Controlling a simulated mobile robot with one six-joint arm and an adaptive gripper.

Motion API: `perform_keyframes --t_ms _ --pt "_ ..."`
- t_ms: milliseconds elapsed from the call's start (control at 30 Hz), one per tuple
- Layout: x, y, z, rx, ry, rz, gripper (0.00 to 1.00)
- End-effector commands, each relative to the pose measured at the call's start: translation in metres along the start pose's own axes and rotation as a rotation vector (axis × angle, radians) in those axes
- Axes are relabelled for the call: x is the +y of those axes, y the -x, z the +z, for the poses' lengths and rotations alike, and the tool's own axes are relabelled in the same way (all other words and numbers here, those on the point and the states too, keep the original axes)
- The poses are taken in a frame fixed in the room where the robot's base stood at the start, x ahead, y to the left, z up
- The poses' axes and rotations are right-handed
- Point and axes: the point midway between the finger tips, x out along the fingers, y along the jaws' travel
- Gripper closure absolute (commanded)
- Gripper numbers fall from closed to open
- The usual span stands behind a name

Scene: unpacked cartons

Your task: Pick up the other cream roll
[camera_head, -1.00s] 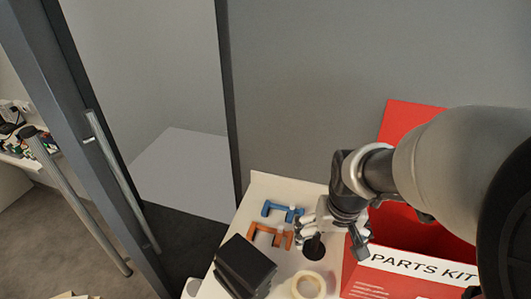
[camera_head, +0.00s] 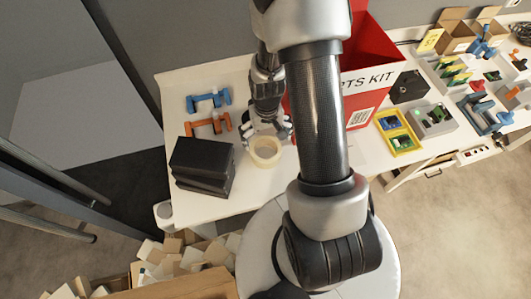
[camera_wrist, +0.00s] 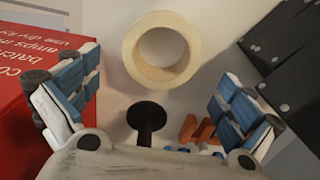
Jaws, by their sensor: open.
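The cream roll (camera_head: 265,161) lies flat on the white table, just in front of my gripper (camera_head: 268,131). In the wrist view the cream roll (camera_wrist: 161,77) shows as a ring at the top centre, with its open middle visible. My gripper (camera_wrist: 158,95) is open and empty there, one blue-padded finger at each side. The roll lies beyond the fingertips, not between them. Whether a finger touches it in the head view I cannot tell. Only one cream roll is visible.
A black round-headed piece (camera_wrist: 147,117) stands between the fingers. The red parts kit box (camera_head: 365,85) is close on the right, black boxes (camera_head: 203,165) on the left. Orange (camera_head: 208,125) and blue (camera_head: 208,101) brackets lie behind left. A carton of blocks (camera_head: 180,284) is below the table.

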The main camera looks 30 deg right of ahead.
Motion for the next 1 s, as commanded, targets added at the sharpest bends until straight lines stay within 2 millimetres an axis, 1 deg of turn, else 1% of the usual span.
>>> perform_keyframes --t_ms 33,100,367,467,600,700,933,967,1000 --pt "0.0 -0.012 0.001 -0.002 0.0 0.0 0.0" --pt "0.0 -0.021 0.001 -0.002 0.0 0.0 0.0" --pt "0.0 -0.035 0.0 0.0 0.0 0.0 0.0" --pt "-0.001 -0.046 0.001 -0.001 0.0 0.0 0.0" --pt "-0.002 -0.07 0.003 -0.002 0.0 0.0 0.0" --pt "-0.002 -0.081 0.002 0.001 0.0 -0.001 0.0" --pt "-0.002 -0.081 0.002 0.002 0.0 -0.001 0.0" --pt "-0.002 -0.081 0.002 0.002 0.0 -0.001 0.01" --pt "-0.002 -0.081 0.002 0.002 0.0 -0.001 0.03"
